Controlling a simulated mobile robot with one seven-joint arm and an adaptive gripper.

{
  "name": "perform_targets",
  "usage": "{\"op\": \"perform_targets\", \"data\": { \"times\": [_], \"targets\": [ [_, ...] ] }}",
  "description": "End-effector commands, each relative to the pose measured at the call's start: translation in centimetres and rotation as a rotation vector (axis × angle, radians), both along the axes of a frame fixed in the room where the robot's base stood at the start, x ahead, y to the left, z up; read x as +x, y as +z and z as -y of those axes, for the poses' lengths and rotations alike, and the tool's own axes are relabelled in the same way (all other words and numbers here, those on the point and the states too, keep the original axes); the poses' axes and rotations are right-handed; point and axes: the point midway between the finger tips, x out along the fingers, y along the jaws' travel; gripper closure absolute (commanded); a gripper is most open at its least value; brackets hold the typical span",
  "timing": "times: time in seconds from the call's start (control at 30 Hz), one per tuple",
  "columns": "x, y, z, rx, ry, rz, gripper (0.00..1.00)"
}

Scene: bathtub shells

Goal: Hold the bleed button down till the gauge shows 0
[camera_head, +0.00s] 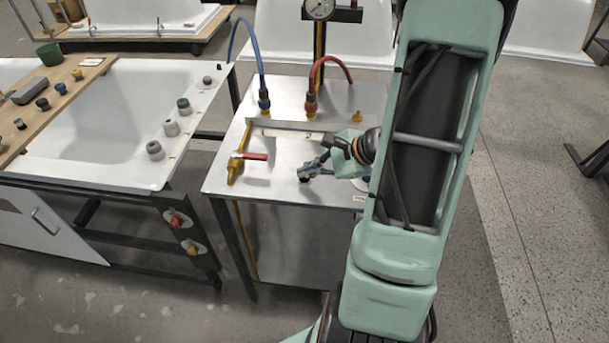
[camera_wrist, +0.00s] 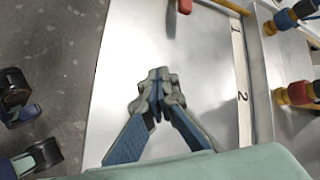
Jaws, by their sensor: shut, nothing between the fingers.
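My gripper (camera_head: 308,172) is over the middle of the worktop, fingers shut and empty. In the wrist view its closed fingertips (camera_wrist: 158,78) point at bare metal; I cannot tell whether they touch it. I cannot clearly make out the bleed button. A pale round piece (camera_head: 364,184) shows partly behind my arm at the worktop's right side, and I cannot tell what it is.
A brass valve with a red handle (camera_head: 250,156) stands left of my gripper. A blue hose (camera_head: 262,85) and a red hose (camera_head: 311,90) rise from fittings at the back. A strip marked 1 and 2 (camera_wrist: 240,80) runs along there. A white tub (camera_head: 100,110) stands left.

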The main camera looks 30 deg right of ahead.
Motion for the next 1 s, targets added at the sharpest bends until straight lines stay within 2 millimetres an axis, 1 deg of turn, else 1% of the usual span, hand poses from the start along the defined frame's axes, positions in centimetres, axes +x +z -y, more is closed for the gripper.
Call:
{"op": "perform_targets", "data": {
  "times": [0.37, 0.7, 1.0],
  "targets": [
    [0.0, 0.0, 0.0, -0.001, 0.000, -0.001, 1.00],
    [0.0, 1.6, 0.0, 0.000, 0.000, 0.000, 1.00],
    [0.0, 1.7, 0.0, 0.000, 0.000, 0.000, 1.00]
  ]
}}
